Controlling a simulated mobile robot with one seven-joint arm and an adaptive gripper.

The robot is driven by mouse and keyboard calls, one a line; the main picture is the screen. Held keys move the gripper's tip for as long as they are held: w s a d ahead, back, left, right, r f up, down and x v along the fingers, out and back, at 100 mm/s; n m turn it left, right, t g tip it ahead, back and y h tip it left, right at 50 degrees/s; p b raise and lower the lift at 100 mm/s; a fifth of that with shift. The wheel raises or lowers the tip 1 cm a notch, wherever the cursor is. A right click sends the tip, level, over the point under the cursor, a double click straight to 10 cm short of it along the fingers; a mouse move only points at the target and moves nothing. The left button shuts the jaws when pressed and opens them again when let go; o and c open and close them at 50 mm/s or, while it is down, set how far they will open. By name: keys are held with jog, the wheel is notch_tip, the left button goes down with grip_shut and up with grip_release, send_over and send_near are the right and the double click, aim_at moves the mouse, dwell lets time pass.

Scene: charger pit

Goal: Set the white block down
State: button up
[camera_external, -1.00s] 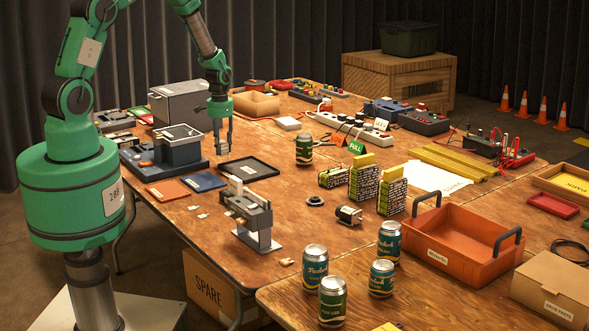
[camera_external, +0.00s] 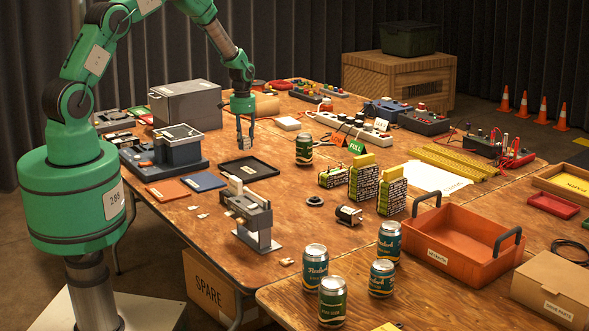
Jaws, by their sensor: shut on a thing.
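My gripper (camera_external: 246,138) points down over the wooden table (camera_external: 300,214), left of the centre, behind the black tray (camera_external: 249,168) and left of the standing green can (camera_external: 304,149). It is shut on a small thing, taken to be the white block. That piece is hardly visible between the fingers at this size, so its shape and tilt cannot be told. The fingertips appear above the table top; the exact gap cannot be told.
A grey metal box (camera_external: 186,105) and a dark-blue machine (camera_external: 168,150) stand to the left. Bare wood lies between the black tray and the can.

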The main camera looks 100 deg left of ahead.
aim_at(246, 148)
jog(key=shift+w+a, duration=0.25)
jog(key=shift+a, duration=0.15)
jog(key=shift+f+b, duration=0.4)
jog(key=shift+f, duration=1.35)
jog(key=shift+f, duration=0.15)
jog(key=o, duration=1.2)
jog(key=shift+c, duration=0.2)
notch_tip(246, 148, up, 12)
jog(key=shift+r+p, duration=0.15)
jog(key=shift+p, duration=0.6)
